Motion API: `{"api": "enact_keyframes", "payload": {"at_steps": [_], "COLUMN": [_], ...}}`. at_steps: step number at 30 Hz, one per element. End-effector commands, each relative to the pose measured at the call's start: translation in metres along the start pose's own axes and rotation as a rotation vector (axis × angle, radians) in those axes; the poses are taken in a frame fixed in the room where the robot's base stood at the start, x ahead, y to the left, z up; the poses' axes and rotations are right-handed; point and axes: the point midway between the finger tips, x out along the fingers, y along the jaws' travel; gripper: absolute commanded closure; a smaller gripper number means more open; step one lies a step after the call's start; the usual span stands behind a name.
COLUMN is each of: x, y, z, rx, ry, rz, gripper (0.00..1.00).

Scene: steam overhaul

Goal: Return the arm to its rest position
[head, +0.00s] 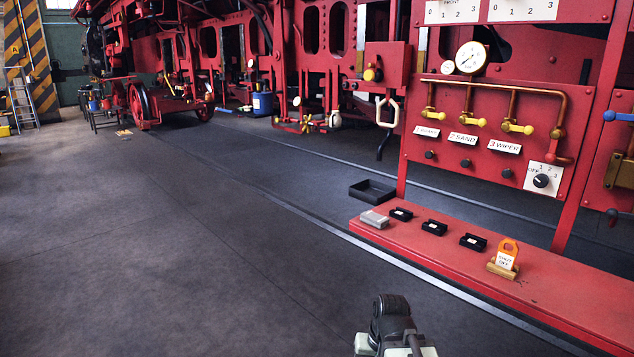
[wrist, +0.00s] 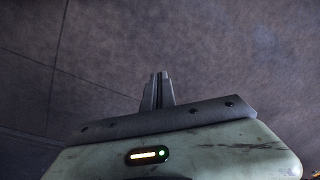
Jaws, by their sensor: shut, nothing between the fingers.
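In the head view, part of my arm (head: 391,325) shows at the bottom, right of the middle, low in front of the red bench; the fingers cannot be made out there. In the wrist view, my gripper (wrist: 158,78) points out over bare grey floor. Its two dark fingers are together with nothing between them. A green light shows on the pale housing behind them.
A red bench (head: 560,293) runs along the right, with several small black trays, a grey block (head: 374,219) and an orange tag (head: 509,250) on it. A red valve panel (head: 480,150) stands behind. A black tray (head: 372,191) lies beyond. Open floor (head: 160,240) fills the left.

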Motion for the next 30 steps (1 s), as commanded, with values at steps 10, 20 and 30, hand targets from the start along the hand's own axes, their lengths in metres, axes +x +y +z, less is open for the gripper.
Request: {"api": "enact_keyframes", "payload": {"at_steps": [10,20,30], "x": [-0.087,-0.204,-0.215], "y": [0.023,0.008,0.007], "z": [0.012,0.003,0.002], "rx": [-0.06,-0.059,-0.059], "ry": [-0.08,-0.078,-0.077], "rz": [0.121,0.119,0.119], "gripper": [1.0,1.0,1.0]}}
